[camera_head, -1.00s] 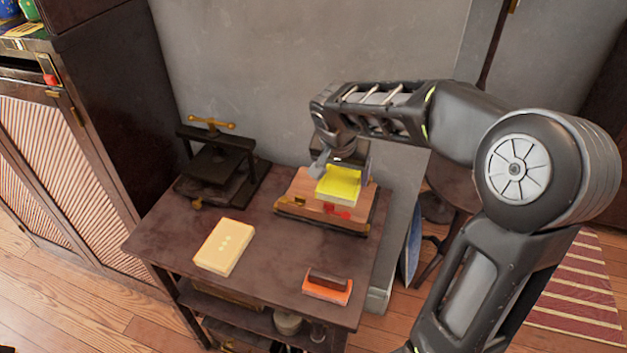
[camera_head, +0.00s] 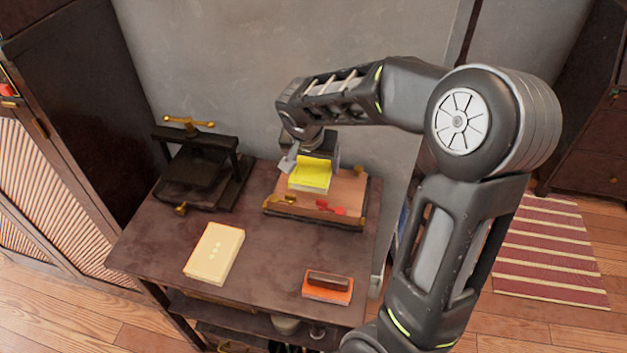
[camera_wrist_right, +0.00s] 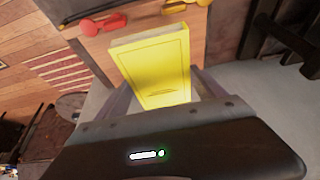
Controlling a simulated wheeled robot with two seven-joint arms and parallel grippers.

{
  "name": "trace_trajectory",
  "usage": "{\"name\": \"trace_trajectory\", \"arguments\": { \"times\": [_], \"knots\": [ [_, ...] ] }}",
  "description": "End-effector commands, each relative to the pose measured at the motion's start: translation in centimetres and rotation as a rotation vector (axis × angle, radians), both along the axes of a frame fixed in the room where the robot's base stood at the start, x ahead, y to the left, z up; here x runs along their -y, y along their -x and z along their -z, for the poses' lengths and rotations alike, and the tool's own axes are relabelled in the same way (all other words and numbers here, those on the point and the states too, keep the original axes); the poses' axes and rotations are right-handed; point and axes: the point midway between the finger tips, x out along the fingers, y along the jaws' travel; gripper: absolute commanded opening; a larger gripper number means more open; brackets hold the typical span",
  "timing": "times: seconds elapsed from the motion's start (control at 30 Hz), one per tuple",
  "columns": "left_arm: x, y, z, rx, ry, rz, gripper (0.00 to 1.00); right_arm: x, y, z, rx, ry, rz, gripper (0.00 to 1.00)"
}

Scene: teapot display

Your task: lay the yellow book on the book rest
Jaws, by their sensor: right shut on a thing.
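The yellow book (camera_head: 311,175) is in my right gripper (camera_head: 312,158), at the wooden book rest (camera_head: 347,188) at the back right of the table. In the right wrist view the yellow book (camera_wrist_right: 155,65) stands out between the two fingers (camera_wrist_right: 165,95), which are shut on its near end. The book is over the left part of the rest's board in the head view. I cannot tell whether it touches the board. The rest has a red clip and brass clips along its front edge. My left gripper is not in view.
A black press (camera_head: 200,170) with a brass handle stands at the back left of the table (camera_head: 270,245). A cream book (camera_head: 214,253) lies at the front left, and an orange block with a dark top (camera_head: 328,287) at the front right. The table's middle is clear.

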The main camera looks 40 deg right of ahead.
Motion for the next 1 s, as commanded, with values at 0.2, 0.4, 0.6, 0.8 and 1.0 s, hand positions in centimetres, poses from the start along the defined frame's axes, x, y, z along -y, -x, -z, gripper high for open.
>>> {"name": "trace_trajectory", "arguments": {
  "times": [0.2,0.4,0.6,0.8,1.0],
  "knots": [
    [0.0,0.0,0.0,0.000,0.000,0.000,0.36,0.1,0.0,2.3,0.000,0.001,0.000,0.33],
    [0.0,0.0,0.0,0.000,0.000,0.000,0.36,0.1,0.0,2.3,0.001,0.001,0.001,0.33],
    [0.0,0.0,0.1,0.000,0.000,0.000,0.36,0.0,0.1,3.8,-0.004,-0.001,0.000,0.33],
    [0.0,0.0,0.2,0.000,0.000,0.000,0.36,0.0,0.0,6.0,0.000,-0.001,0.000,0.33],
    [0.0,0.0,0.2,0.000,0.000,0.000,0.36,0.0,0.0,6.0,0.002,0.000,0.001,0.33]
  ]
}}
